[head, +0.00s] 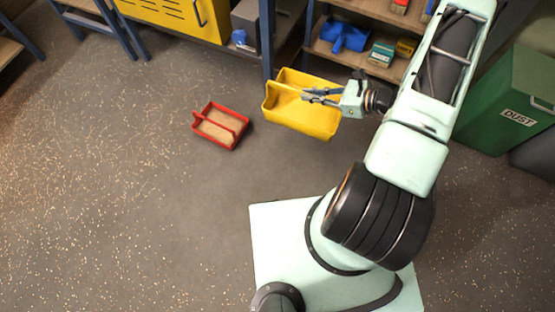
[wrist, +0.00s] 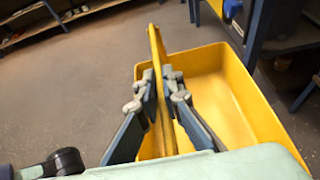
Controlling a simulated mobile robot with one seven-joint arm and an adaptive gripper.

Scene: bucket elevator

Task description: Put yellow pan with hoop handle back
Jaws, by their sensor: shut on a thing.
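The yellow pan (head: 303,118) with a hoop handle is held up in front of the shelving in the head view. My gripper (head: 308,95) is shut on its hoop handle. In the wrist view my gripper's fingers (wrist: 161,90) sit on both sides of the yellow hoop handle (wrist: 157,52). The pan's body (wrist: 238,85) hangs to the right of the fingers and the part of its inside that shows looks empty. The near part of the pan is hidden by my wrist in the wrist view.
A red tray with a handle (head: 240,128) and tan contents stands on the floor left of the pan. Shelving with a blue item (head: 343,35) and small boxes (head: 381,53) is behind. A green bin marked DUST (head: 508,92) stands at right.

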